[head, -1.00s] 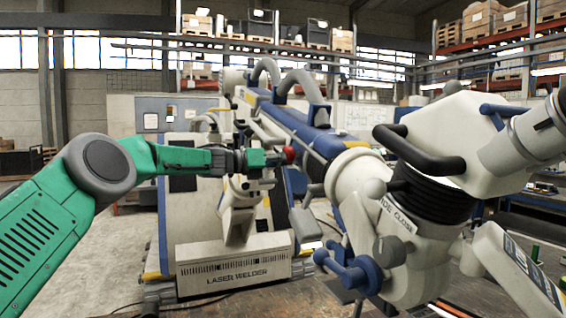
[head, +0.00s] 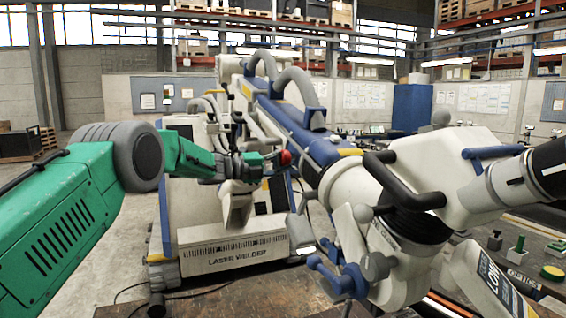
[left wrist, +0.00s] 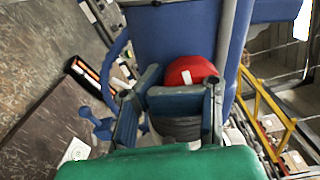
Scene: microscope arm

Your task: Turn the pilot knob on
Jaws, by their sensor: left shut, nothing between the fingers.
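A round red knob (head: 285,158) with a white mark sits at the side of the machine's blue arm; the mark shows in the left wrist view, where the knob (left wrist: 190,72) is just beyond the fingers. No label naming it the pilot knob is readable. My left gripper (head: 268,161) reaches in from the left, its fingertips close to the knob. In the left wrist view my left gripper (left wrist: 158,98) shows blue finger pads, partly in front of the knob's lower side. It is shut with nothing held; contact with the knob cannot be told. My right gripper is out of view.
The blue-and-white machine arm (head: 305,130) runs across the middle. A white microscope-like head with a black handle (head: 405,185) fills the right. A grey knob (head: 376,266) and blue handles (head: 340,275) are below it. The laser welder box (head: 232,248) stands at lower centre.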

